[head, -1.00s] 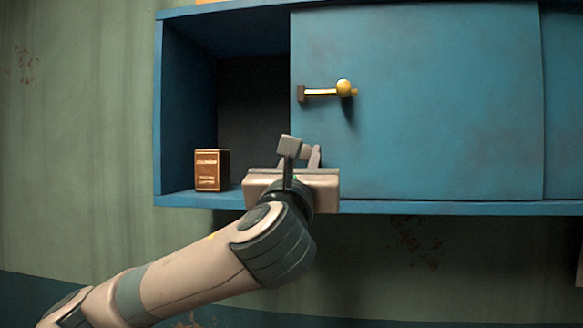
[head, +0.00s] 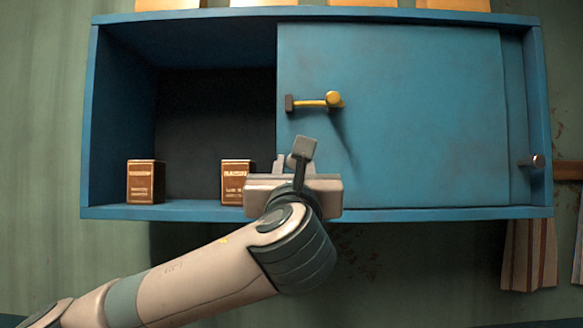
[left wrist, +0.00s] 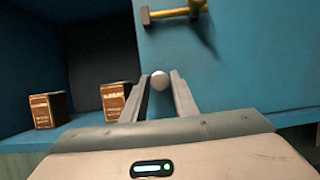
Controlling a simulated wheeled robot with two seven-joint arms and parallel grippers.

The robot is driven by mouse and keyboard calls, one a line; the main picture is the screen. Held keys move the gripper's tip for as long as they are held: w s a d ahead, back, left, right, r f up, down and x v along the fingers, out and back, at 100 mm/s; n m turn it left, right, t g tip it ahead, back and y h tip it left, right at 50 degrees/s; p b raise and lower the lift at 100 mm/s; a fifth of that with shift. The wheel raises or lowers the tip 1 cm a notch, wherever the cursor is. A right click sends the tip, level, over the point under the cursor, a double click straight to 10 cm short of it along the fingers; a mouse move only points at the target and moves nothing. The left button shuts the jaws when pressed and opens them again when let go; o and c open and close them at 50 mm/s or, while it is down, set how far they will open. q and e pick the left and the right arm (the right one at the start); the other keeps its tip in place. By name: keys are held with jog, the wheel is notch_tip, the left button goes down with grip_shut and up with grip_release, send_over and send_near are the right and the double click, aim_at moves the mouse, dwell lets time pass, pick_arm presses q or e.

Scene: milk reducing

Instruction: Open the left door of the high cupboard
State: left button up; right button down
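The blue high cupboard (head: 92,120) hangs on the wall, with its left part exposed. Its blue left door (head: 420,110), a sliding panel, stands to the right of the opening. A handle with a yellow knob (head: 333,99) is near that door's left edge; it also shows at the top of the left wrist view (left wrist: 175,12). My left gripper (head: 300,155) is below the handle, in front of the door's lower left corner. In the left wrist view its fingers (left wrist: 162,85) are apart, with a small pale ball between the tips. My right gripper is out of view.
Two brown boxes stand on the cupboard's floor, one at the left (head: 145,182) and one (head: 236,180) beside my left gripper. A dark knob (head: 533,161) is at the cupboard's right end. A striped cloth (head: 528,255) hangs below it.

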pick_arm(q)
jog(key=shift+s+f, duration=0.1)
jog(key=shift+s, duration=0.05)
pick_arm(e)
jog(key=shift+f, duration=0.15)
